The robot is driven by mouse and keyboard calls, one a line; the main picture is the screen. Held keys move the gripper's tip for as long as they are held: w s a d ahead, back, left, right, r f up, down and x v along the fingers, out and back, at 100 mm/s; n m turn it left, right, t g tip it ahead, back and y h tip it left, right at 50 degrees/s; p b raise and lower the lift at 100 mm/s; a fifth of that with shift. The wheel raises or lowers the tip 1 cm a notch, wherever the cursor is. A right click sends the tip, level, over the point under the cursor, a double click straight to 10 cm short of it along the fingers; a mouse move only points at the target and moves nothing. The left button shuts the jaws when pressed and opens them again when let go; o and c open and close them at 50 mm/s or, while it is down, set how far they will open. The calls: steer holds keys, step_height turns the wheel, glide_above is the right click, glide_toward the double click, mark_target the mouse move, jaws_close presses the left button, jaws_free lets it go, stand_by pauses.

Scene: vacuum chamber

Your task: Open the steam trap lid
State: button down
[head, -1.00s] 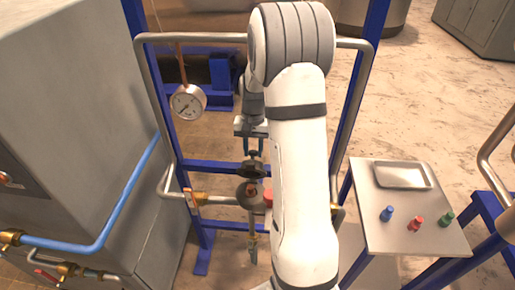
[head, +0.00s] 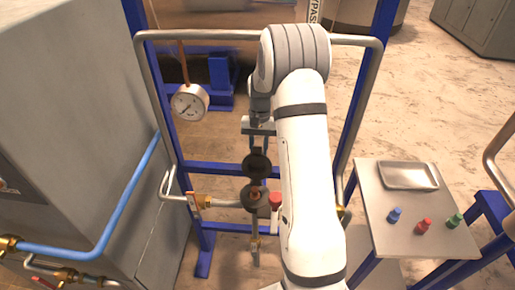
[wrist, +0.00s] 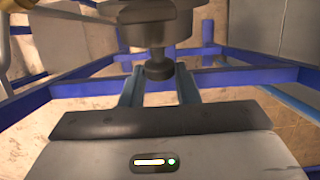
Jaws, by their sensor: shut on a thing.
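The steam trap body (head: 252,198) sits in the pipe run low in the blue frame. Its dark round lid (head: 257,164) stands raised just above and behind it, its flat face turned toward the head camera. My gripper (head: 258,143) is behind the lid, partly hidden by it. In the wrist view, my gripper's two blue fingers (wrist: 160,88) are on either side of the lid's dark knob (wrist: 159,69), shut on it. The lid's broad disc (wrist: 155,32) fills the top middle of that view.
A pressure gauge (head: 189,103) hangs left of my arm. A red-handled part (head: 275,200) is close to the trap's right. Metal pipes and blue frame bars surround the trap. At right, a small table (head: 410,236) holds a tray (head: 409,176) and blue, red and green pieces.

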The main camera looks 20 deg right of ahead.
stand_by(0.3)
steer(key=c, duration=1.1)
jaws_free()
steer(key=shift+w, duration=0.1)
steer(key=b+v, duration=0.1)
steer(key=v, duration=0.6)
steer(key=shift+d+r, duration=0.1)
steer(key=shift+r, duration=0.25)
